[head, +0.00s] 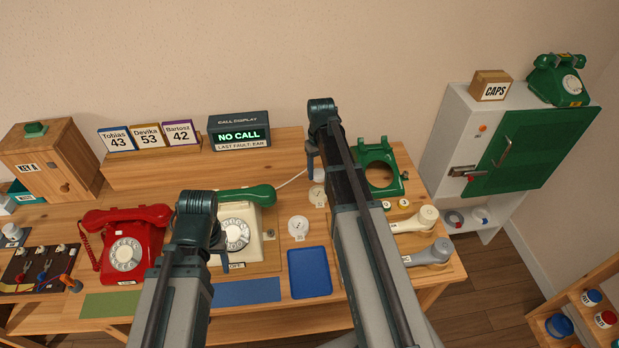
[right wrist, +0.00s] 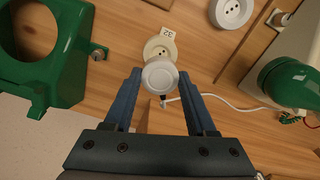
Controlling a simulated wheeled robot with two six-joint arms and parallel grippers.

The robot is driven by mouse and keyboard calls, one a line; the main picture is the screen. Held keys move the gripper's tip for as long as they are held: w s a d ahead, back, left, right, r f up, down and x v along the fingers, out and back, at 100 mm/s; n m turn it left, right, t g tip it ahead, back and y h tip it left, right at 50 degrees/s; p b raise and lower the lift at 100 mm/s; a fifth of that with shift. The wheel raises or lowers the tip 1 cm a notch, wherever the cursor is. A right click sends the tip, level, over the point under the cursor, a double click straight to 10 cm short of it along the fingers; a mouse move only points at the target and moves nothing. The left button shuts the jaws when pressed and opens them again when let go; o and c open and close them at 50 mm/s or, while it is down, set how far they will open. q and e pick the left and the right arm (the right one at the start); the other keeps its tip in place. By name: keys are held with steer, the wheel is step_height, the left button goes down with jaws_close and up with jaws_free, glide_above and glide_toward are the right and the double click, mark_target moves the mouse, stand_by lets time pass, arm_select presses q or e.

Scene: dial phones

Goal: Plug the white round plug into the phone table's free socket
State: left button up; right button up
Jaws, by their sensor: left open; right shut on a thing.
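The white round plug (head: 319,175) is in my right gripper (head: 313,168). In the right wrist view the plug (right wrist: 160,76) sits between the two blue fingertips (right wrist: 158,82), with its pale cord trailing right. A cream round socket (head: 317,196) with dark holes and a "32" tag is on the phone table (head: 150,193). In the right wrist view the plug overlaps the near edge of this socket (right wrist: 158,50); its holes show uncovered. I cannot tell the height gap. My left gripper (head: 219,242) is open over the cream dial phone (head: 245,250).
A white disc (head: 298,228) with dark holes and a blue tray (head: 309,272) lie nearby. A green phone shell (head: 391,160) stands right of the right gripper. A red phone (head: 128,240) is at left. A green handset (head: 246,195) lies on the cream phone.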

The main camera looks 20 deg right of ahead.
arm_select(q)
steer(key=shift+f, duration=0.1)
arm_select(e)
steer(key=shift+f, duration=0.15)
arm_select(q)
step_height(320, 180, down, 5)
steer(key=b, duration=0.5)
steer(key=shift+f+b, duration=0.2)
steer(key=shift+b, duration=0.15)
arm_select(e)
step_height(320, 180, down, 5)
steer(key=shift+f, duration=0.2)
arm_select(q)
steer(key=shift+f+b, duration=0.65)
steer(key=shift+f, duration=0.05)
arm_select(e)
steer(key=shift+f, duration=0.7)
steer(key=shift+r, duration=0.1)
steer(key=o, duration=1.3)
steer(key=shift+c, duration=0.2)
arm_select(q)
steer(key=shift+r, duration=0.1)
